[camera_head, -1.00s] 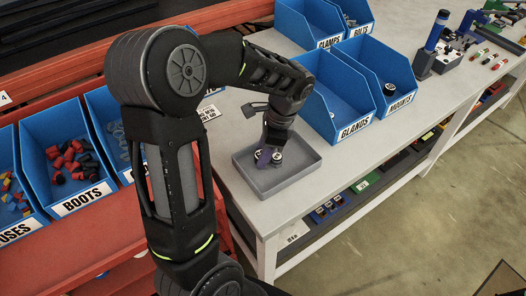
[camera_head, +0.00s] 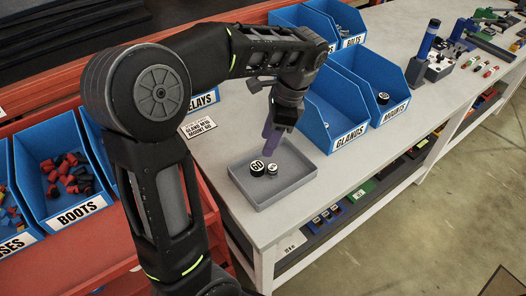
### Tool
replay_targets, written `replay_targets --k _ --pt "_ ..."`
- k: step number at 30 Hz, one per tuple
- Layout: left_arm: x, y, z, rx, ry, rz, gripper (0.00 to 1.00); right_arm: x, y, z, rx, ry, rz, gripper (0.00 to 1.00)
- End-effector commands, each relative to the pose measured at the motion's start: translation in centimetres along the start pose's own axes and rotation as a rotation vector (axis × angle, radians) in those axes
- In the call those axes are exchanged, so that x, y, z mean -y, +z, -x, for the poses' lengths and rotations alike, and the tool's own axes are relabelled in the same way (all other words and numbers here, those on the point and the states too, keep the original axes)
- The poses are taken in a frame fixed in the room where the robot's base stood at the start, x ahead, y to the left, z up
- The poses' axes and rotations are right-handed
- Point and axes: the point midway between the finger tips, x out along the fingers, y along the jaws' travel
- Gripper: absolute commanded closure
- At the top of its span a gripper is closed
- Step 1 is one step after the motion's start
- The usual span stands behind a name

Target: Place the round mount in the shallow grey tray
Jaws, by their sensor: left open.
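The shallow grey tray (camera_head: 284,190) sits on the light workbench. Two short black round pieces with white tops stand in it: a larger one marked "60" (camera_head: 257,168) and a smaller one (camera_head: 272,169) right beside it. I cannot tell for sure which is the round mount. My left gripper (camera_head: 269,143) is open and empty, above the back of the tray, with a purple finger pointing down. It is apart from both pieces. My right gripper is not in view.
A blue MOUNTS bin (camera_head: 397,111) with a black round piece (camera_head: 383,98) and a blue GLANDS bin (camera_head: 349,139) stand right of the tray. BOOTS and other blue bins line the left. A small label card (camera_head: 198,128) lies behind the tray.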

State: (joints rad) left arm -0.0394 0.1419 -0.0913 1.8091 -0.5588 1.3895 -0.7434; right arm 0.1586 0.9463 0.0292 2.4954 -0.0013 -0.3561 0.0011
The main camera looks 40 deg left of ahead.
Motion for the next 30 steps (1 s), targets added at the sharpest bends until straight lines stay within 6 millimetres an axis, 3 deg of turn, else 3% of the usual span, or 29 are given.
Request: replay_targets --k 1,6,30 --pt "0.01 0.12 1.26 0.0 0.0 -0.001 0.56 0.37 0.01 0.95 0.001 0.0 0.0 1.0" --pt "-0.01 0.04 2.23 0.001 0.001 0.0 0.56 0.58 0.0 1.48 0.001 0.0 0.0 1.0" --pt "0.0 0.01 2.15 0.001 0.001 0.0 0.56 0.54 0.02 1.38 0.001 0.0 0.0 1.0"
